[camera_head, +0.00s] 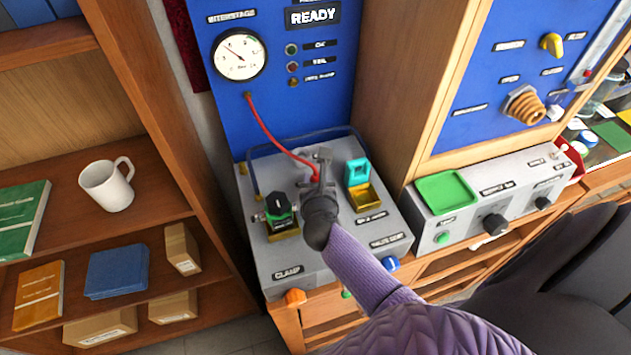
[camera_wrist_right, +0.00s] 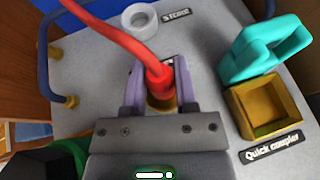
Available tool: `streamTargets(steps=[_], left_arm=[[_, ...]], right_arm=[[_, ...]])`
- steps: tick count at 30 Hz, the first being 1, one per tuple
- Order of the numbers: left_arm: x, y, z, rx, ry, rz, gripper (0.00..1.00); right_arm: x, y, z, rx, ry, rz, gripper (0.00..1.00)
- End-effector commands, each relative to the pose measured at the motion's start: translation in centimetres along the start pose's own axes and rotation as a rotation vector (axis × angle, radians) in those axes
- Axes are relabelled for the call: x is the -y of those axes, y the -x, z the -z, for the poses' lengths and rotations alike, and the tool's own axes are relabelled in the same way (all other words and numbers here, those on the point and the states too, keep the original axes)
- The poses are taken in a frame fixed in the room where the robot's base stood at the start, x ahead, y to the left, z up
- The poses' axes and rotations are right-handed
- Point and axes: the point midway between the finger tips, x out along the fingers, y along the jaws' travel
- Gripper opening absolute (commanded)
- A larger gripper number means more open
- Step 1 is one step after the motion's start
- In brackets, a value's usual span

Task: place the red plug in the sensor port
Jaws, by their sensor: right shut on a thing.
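My right gripper (camera_head: 318,170) is over the grey bench top and shut on the red plug (camera_wrist_right: 158,76). In the right wrist view its two fingers (camera_wrist_right: 160,88) stand on either side of the plug, which has a brass-coloured part below it. A red hose (camera_head: 275,137) runs from the plug to the blue panel under the gauge. A regulator body (camera_head: 279,208) with a black knob and green part sits on a brass-coloured block, left of the gripper. I cannot make out the sensor port. My left gripper is not in view.
A teal clamp (camera_head: 357,171) stands open at a brass-coloured quick coupler box (camera_head: 366,197), right of the gripper. A grey ring (camera_wrist_right: 139,20) marked Store is behind the plug. A blue tube (camera_wrist_right: 47,50) edges the bench top. A wooden shelf with a white mug (camera_head: 106,185) is at left.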

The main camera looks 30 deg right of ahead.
Motion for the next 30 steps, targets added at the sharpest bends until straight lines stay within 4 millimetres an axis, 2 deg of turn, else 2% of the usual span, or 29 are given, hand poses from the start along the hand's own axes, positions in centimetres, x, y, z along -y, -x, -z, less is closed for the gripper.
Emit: streamTargets(steps=[5,6,10,11,21,23,30], left_arm=[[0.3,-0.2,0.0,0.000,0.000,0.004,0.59],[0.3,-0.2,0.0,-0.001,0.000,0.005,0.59],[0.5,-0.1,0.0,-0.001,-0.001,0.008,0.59],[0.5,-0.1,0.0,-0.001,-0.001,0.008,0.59],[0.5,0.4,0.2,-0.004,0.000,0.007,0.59],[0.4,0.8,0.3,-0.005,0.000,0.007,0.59],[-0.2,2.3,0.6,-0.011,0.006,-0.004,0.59]], right_arm=[[0.0,-0.1,0.2,0.000,0.000,0.000,0.00],[0.0,-0.1,0.2,0.000,0.000,0.000,0.41],[0.0,-0.1,0.1,0.000,0.000,0.000,0.68],[0.0,-0.1,0.1,0.000,0.000,0.000,0.72],[0.0,0.5,-0.3,0.000,0.000,-0.001,0.72],[-0.1,1.5,-0.2,-0.001,0.000,-0.002,0.72],[-0.1,7.6,-0.2,-0.002,-0.001,-0.001,0.72]])
